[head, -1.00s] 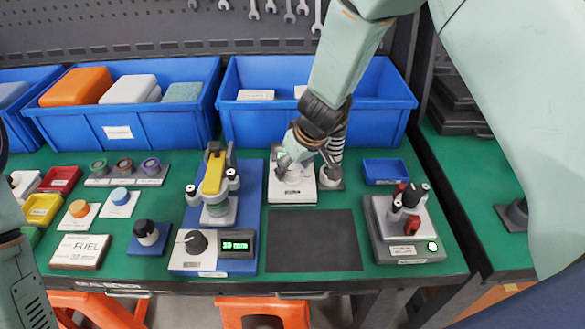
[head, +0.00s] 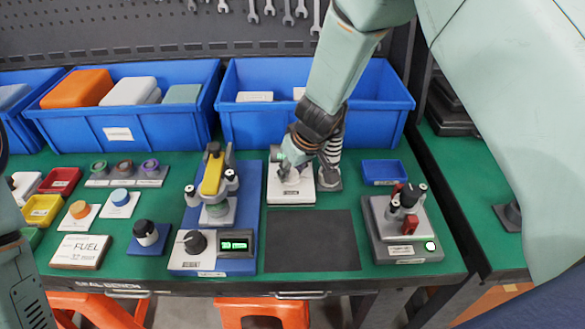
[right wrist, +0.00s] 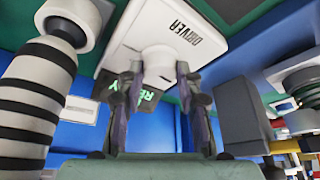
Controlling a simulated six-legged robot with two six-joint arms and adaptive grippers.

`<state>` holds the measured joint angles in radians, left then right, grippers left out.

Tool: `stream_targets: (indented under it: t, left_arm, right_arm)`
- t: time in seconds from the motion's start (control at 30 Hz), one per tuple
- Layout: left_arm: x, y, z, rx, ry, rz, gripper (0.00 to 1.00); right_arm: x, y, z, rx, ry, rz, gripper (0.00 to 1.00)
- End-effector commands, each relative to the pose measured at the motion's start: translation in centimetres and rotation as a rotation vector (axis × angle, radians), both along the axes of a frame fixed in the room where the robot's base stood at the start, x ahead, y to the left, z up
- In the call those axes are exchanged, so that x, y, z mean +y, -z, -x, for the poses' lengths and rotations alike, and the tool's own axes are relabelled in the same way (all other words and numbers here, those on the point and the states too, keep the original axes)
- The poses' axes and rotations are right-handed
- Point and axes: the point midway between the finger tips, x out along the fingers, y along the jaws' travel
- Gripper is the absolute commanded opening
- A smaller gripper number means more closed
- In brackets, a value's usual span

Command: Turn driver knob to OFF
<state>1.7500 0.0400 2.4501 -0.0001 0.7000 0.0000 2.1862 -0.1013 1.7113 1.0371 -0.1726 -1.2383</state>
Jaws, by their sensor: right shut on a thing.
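The driver unit is a white plate (head: 291,195) at the back middle of the bench, below the blue bin. In the right wrist view its plate (right wrist: 190,18) reads DRIVER, and a small dark display (right wrist: 148,97) shows green letters, partly hidden, that look like READY. The pale driver knob (right wrist: 159,64) stands out from the plate. My right gripper (right wrist: 157,82) is shut on the knob, one dark finger on each side. In the head view my right gripper (head: 292,162) covers part of the unit. My left gripper is out of view; only part of the left arm shows.
A striped black-and-white driver tool (head: 331,155) stands close to the right of my right gripper. The blue bin (head: 370,104) is just behind. A blue test stand (head: 250,185) is on the left, and a bare dark mat (head: 312,241) lies in front.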

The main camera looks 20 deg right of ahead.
Motion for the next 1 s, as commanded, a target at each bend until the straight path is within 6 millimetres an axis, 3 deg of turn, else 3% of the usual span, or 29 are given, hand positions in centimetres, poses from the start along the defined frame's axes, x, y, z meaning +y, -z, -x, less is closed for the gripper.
stream_targets:
  t: [0.57, 1.0]
  left_arm:
    - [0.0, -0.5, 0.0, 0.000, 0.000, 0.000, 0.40]
    - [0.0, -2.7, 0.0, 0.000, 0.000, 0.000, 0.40]
  right_arm:
    - [0.1, -0.1, 0.0, 0.000, 0.096, 0.002, 0.03]
    - [0.1, -0.3, -0.1, 0.000, 0.238, 0.002, 0.03]
